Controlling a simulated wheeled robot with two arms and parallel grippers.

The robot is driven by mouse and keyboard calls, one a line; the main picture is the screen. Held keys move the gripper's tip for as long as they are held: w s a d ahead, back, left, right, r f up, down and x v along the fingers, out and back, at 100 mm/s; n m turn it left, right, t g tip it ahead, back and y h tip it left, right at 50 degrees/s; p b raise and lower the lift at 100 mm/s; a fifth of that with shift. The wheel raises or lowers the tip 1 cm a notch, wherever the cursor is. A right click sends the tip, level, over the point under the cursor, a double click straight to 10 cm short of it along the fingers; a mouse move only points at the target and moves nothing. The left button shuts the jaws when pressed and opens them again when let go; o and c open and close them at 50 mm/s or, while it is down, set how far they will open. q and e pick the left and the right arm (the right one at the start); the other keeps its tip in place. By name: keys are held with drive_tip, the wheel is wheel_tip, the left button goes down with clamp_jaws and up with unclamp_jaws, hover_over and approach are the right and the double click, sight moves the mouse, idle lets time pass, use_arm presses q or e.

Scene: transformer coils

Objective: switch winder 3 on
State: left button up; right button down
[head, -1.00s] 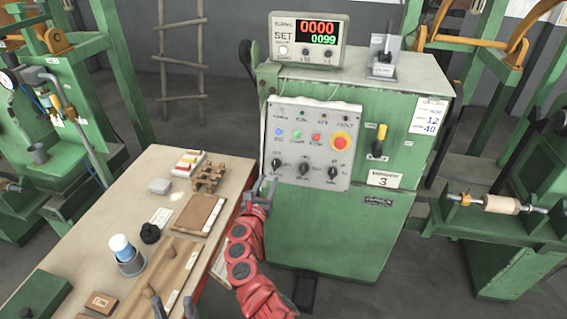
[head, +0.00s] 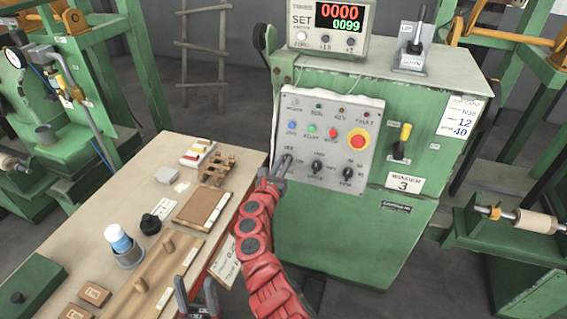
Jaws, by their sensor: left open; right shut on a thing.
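The middle knob (head: 317,167) and right knob (head: 347,173) are free. My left gripper (head: 196,288) is open and empty at the bottom, over the bench edge.
A counter box (head: 327,25) showing 0000 and 0099 and a small lever unit (head: 412,50) stand on the cabinet. A yellow-handled lever (head: 402,138) is on its front. The wooden bench (head: 85,245) at left holds a cup, blocks and tools.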

idle(0.4)
drive_tip(key=shift+d+f+m+g+h+b, duration=0.1)
drive_tip(key=shift+m+g+h+b, duration=0.8)
drive_tip(key=shift+m+b, duration=2.3)
drive_tip(key=shift+a+r+m+g+h+b, duration=0.1)
drive_tip(key=shift+m+g+h+b, duration=0.25)
drive_tip(key=shift+m+g+b, duration=1.95)
drive_tip(key=shift+d+f+m+g+h+b, duration=0.15)
drive_tip(key=shift+m+h+b, duration=0.5)
drive_tip(key=shift+m+b, duration=3.5)
drive_tip(key=shift+s+m+p, duration=0.1)
drive_tip(key=shift+m+p, duration=0.55)
drive_tip(key=shift+m, duration=0.3)
drive_tip(key=c, duration=0.9)
unclamp_jaws()
